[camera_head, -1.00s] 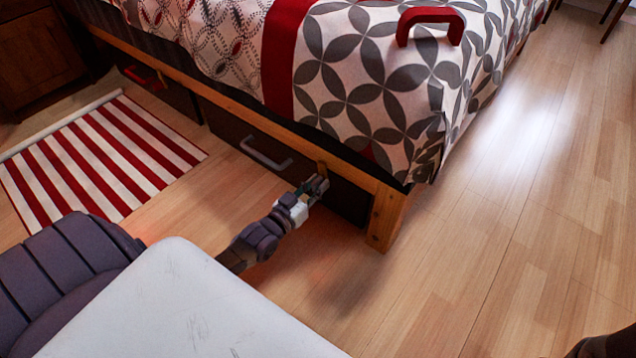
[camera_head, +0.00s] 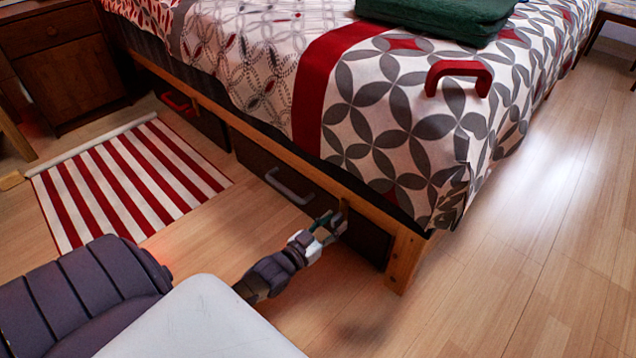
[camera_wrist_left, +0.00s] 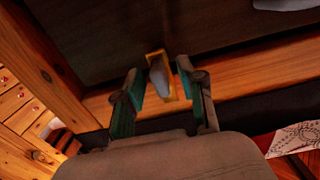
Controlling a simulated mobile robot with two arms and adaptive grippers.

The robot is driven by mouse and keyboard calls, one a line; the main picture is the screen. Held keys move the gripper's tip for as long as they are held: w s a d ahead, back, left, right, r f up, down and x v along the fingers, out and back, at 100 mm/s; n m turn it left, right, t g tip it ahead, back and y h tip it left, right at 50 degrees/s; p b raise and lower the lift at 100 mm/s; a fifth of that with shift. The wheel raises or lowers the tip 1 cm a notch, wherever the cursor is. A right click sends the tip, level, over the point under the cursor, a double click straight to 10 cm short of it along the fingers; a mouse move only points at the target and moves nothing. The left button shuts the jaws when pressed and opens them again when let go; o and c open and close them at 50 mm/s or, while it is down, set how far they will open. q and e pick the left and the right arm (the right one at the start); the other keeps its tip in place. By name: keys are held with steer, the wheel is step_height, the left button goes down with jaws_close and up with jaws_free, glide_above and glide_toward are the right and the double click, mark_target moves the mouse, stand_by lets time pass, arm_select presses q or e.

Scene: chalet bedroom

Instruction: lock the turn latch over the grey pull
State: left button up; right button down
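The grey pull (camera_head: 288,187) is on a dark drawer front (camera_head: 318,198) under the bed; part of it shows at the top right of the left wrist view (camera_wrist_left: 285,4). To its right, a small wooden turn latch (camera_head: 344,207) sits by the bed rail. In the left wrist view the latch (camera_wrist_left: 156,60) appears upright, reaching from the rail onto the dark drawer front. My left gripper (camera_head: 329,224) is at the latch. Its two fingers (camera_wrist_left: 160,88) are apart, one each side of the latch; I cannot tell if either touches it. My right gripper is out of view.
A second drawer with a red pull (camera_head: 176,102) and its own latch (camera_head: 195,103) is further left. A bed leg (camera_head: 404,262) stands right of my gripper. A striped rug (camera_head: 130,180) lies left. A red handle (camera_head: 459,68) and green folded item (camera_head: 440,12) are on the bed.

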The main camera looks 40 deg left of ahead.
arm_select(q)
steer(key=s, duration=1)
steer(key=shift+s+a, duration=0.4)
steer(key=shift+a, duration=0.05)
steer(key=shift+r, duration=0.1)
